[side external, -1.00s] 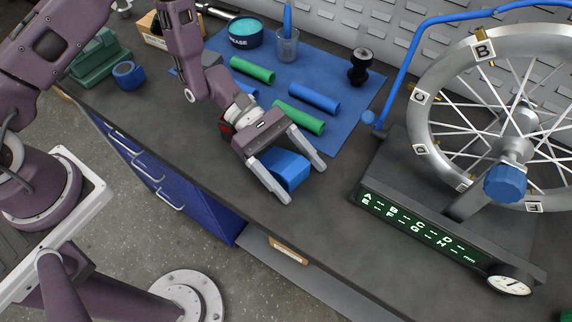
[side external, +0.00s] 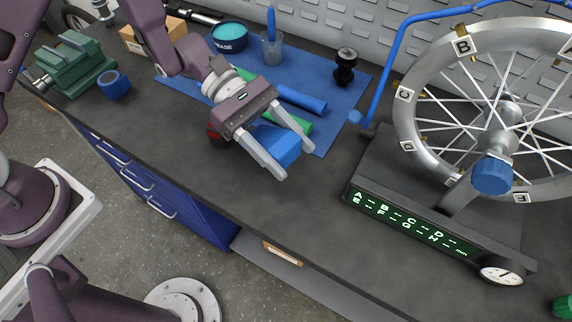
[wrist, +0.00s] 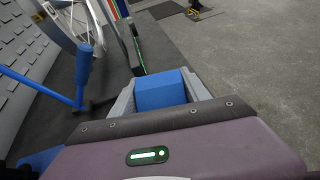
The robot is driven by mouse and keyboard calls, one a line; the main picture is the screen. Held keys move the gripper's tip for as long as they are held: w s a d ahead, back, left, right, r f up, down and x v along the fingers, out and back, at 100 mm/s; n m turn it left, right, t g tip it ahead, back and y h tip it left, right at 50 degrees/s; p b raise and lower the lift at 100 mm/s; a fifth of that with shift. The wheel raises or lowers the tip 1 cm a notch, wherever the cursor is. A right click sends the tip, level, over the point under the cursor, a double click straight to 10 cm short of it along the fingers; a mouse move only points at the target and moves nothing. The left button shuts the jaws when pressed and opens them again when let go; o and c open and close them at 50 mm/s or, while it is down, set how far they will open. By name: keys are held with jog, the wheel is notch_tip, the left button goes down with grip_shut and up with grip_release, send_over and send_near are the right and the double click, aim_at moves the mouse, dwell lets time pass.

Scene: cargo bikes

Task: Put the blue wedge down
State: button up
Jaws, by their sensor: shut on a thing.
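The blue wedge (side external: 276,144) is a solid blue block held between the two grey fingers of my gripper (side external: 284,154). In the side external view it is near the front-left edge of the blue mat, over or close to the dark bench top; I cannot tell whether it touches the surface. In the wrist view the wedge (wrist: 160,91) sits between the fingers of my gripper (wrist: 161,96), which are shut on it. Its underside is hidden.
A blue mat (side external: 345,115) holds green and blue cylinders, a grease tub (side external: 230,37) and a cup (side external: 270,48). A wheel truing stand (side external: 400,215) with display stands right. A green vise (side external: 75,62) is at left. The bench front (side external: 225,190) is clear.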

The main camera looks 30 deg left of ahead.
aim_at(186, 113)
notch_tip(186, 113, up, 2)
jog(key=shift+a, duration=0.1)
jog(key=w+a+n+t, duration=0.1)
jog(key=w+a, duration=0.1)
jog(key=a, duration=0.3)
jog(key=w+a+n+t, duration=0.1)
jog(key=w+a, duration=0.1)
jog(key=a, duration=0.3)
jog(key=w+a+n+t, duration=0.1)
jog(key=a+t, duration=0.1)
jog(key=a, duration=0.3)
jog(key=shift+w, duration=0.4)
jog(key=shift+c, duration=0.2)
jog(key=shift+o, duration=0.2)
jog(key=s+a+n+t, duration=0.1)
jog(key=a+n+t, duration=0.2)
jog(key=a, duration=1.1)
jog(key=shift+s+t+y, duration=0.15)
jog(key=shift+t+y, duration=0.15)
jog(key=shift+n, duration=0.3)
jog(key=f, duration=0.6)
jog(key=a+f, duration=0.1)
jog(key=f, duration=0.3)
jog(key=shift+s, duration=0.1)
jog(key=o, duration=1.6)
jog(key=shift+c, duration=0.2)
